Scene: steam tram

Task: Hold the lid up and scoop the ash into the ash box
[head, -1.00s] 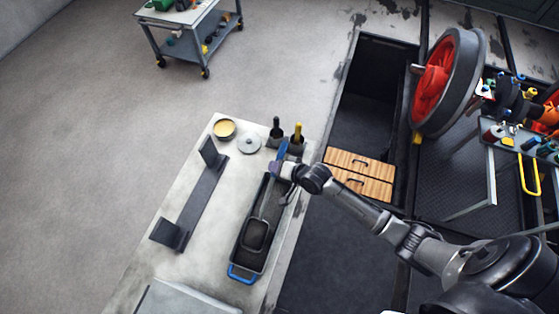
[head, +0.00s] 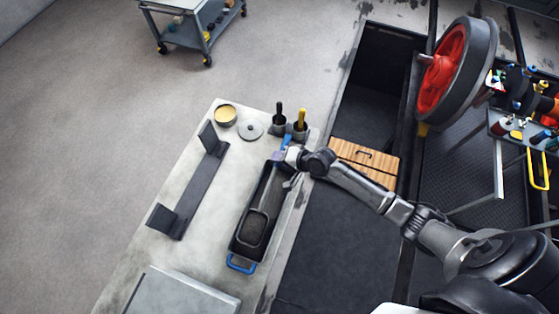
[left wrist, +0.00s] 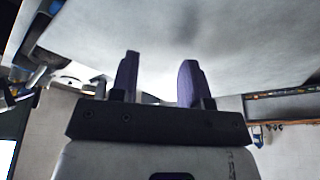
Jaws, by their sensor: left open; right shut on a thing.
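A long dark open box (head: 235,240) with a blue handle lies on the pale workbench in the head view. A scoop (head: 252,228) with a dark pan lies along the inside of this box, its pan toward the blue-handled end. My right gripper (head: 279,157) is shut at the scoop's blue grip, at the box's far end; its fingers partly hide the grip. My left gripper (left wrist: 159,70) shows only in the left wrist view, open and empty, before a blurred pale surface. A flat grey panel (head: 185,292) is at the bench's near end; I cannot tell whether it is the lid.
The bench (head: 150,245) also holds a dark bracket (head: 192,190), a yellow-filled tin (head: 225,114), a small round cover (head: 250,130) and two holders with upright handles (head: 279,118). A dark pit (head: 375,85) and a red wheel (head: 440,78) are at right.

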